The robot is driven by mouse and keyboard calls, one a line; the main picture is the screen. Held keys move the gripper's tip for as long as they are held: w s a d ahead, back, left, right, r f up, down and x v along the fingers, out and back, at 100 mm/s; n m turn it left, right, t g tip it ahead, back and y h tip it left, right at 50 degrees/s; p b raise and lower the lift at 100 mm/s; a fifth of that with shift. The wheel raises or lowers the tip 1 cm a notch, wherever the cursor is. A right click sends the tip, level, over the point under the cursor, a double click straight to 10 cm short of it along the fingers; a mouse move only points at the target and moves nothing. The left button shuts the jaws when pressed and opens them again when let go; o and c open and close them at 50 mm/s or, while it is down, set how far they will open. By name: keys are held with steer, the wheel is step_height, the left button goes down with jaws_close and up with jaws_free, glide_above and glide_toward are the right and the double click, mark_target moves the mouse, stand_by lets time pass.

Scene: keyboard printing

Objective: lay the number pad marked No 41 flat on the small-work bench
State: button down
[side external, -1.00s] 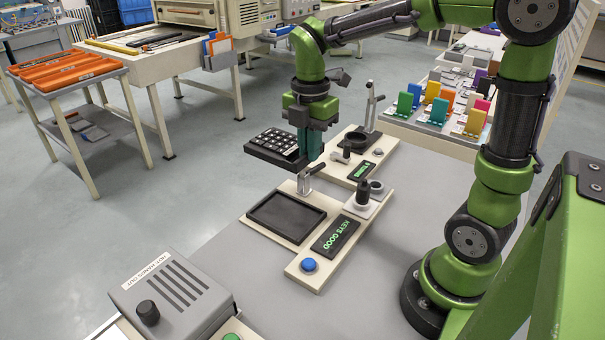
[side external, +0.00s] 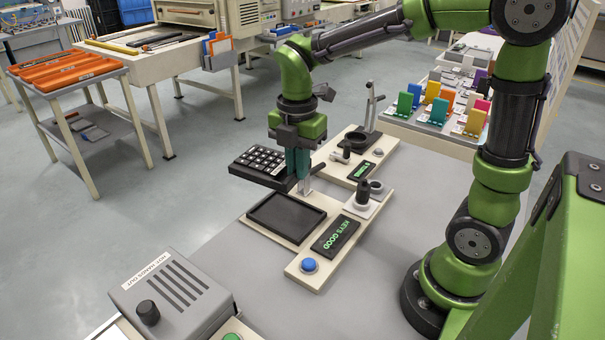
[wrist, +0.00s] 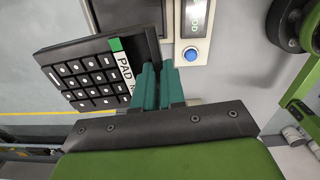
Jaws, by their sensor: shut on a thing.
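The number pad (side external: 260,164) is black with pale-marked keys and is held level above the bench's far left edge. In the wrist view the number pad (wrist: 90,75) shows a white label reading "PAD N", its rest hidden by the fingers, and a green patch. My gripper (side external: 299,163) has teal fingers shut on the pad's right edge; they also show in the wrist view (wrist: 158,85). The grey bench (side external: 250,285) lies below. I cannot tell whether it is the small-work bench.
A fixture with a black recessed tray (side external: 287,217), a "KEYS GOOD" display (side external: 336,235) and a blue button (side external: 309,265) stands just below the pad. A second fixture (side external: 345,170) is behind it. A grey box (side external: 172,297) stands front left. Bare bench lies right of the fixtures.

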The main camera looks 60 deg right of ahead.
glide_above(263, 278)
step_height(263, 278, down, 9)
steer(key=shift+m, duration=0.7)
steer(key=shift+f, duration=3.85)
steer(key=shift+f, duration=0.45)
steer(key=c, duration=1.1)
jaws_free()
steer(key=shift+r, duration=0.15)
steer(key=shift+r, duration=3.4)
